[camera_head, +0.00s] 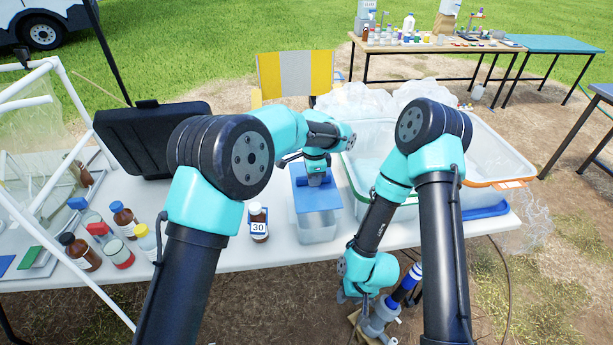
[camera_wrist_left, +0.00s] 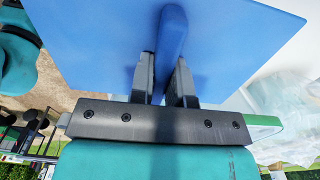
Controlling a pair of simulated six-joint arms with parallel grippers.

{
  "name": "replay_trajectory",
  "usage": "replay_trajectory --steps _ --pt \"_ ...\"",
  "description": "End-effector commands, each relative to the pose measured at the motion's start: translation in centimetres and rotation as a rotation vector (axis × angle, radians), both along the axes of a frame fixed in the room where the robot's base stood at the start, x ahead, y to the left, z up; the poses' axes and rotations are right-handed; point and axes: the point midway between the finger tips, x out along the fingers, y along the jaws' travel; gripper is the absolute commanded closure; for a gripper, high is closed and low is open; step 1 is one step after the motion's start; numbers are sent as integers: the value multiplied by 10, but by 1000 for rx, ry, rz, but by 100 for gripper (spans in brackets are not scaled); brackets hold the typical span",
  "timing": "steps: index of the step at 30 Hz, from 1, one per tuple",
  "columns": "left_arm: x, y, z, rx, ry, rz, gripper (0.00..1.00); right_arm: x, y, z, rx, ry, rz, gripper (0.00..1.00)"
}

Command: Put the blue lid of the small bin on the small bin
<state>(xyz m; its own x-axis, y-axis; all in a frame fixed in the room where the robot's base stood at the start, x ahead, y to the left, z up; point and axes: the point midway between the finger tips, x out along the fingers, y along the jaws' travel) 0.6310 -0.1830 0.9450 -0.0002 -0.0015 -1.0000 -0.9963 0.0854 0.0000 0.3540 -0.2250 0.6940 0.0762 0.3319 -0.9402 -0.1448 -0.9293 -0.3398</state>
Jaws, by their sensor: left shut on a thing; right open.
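The blue lid (camera_head: 317,198) is a flat panel with a raised ridge handle. My left gripper (camera_head: 316,178) is shut on that ridge, and in the left wrist view both fingers (camera_wrist_left: 167,80) pinch it, with the lid (camera_wrist_left: 100,45) filling the top. The small bin (camera_head: 316,230) is clear and stands on the white table, directly below the lid. The lid covers the bin's opening in the head view; I cannot tell whether it rests on the rim or hovers just above. My right gripper (camera_head: 352,294) is open, low in front of the table; its fingers are hard to make out.
A brown bottle marked 30 (camera_head: 258,222) stands just left of the small bin. A large clear bin (camera_head: 482,150) with an orange rim is to the right. A black case (camera_head: 150,140) and several bottles are at left. A blue-banded device (camera_head: 405,288) is near my right gripper.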

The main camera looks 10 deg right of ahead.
Motion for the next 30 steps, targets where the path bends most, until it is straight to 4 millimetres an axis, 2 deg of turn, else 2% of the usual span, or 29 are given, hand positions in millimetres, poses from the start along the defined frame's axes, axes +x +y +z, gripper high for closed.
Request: replay_trajectory --steps 11,30 --pt "0 0 -9 1 0 1 100 0 0 0 0 0 0 58" --pt "1 1 -62 1 0 1 100 0 0 0 0 0 0 58"
